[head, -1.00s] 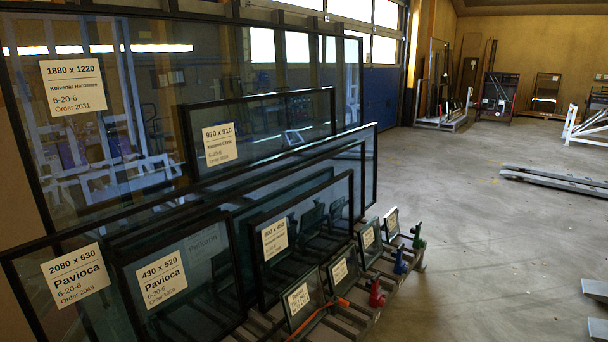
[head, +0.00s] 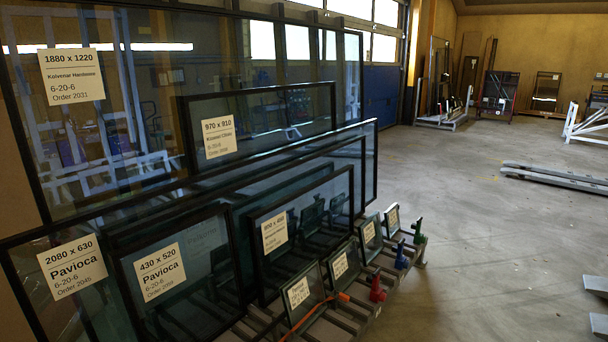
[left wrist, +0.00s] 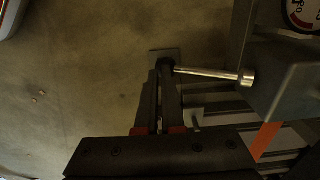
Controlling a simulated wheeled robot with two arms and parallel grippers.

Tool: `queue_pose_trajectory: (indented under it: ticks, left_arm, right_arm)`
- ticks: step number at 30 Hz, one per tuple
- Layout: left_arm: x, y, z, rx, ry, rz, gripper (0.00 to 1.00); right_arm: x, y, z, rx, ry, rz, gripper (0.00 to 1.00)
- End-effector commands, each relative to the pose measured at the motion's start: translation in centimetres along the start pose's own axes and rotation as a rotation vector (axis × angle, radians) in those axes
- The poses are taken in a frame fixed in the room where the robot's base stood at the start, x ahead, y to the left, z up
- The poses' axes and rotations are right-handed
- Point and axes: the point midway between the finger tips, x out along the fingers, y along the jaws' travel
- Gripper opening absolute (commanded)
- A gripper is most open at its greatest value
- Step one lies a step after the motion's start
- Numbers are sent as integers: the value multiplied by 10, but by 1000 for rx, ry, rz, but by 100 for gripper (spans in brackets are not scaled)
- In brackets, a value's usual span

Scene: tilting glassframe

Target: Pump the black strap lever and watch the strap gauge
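In the left wrist view, the black strap lever shows as a bright metal rod (left wrist: 212,74) running from a knob at the grey housing to a dark end. My left gripper (left wrist: 165,68) has its fingers drawn together around that dark end, which they largely hide. The strap gauge (left wrist: 302,14), a round white dial with a red mark, is cut off at the top right corner. Its reading cannot be made out. An orange strap (left wrist: 265,140) runs below the housing. It also seems to show in the head view (head: 320,310). My right gripper is in neither view.
Framed glass panes with paper labels (head: 71,74) lean on a rack at the left of the head view. Small panes and red (head: 377,289), blue (head: 400,257) and green (head: 418,231) fittings line its edge. Open concrete floor (head: 470,240) lies to the right.

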Motion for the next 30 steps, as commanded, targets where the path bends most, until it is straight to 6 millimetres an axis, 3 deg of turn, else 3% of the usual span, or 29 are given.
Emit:
queue_pose_trajectory:
  ticks: [24, 30]
  left_arm:
    - [-90, 0, 0, 0, 0, 1, 0]
    - [-99, 0, 0, 0, 0, 1, 0]
  right_arm:
    - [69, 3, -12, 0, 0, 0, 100]
    - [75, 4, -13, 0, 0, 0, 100]
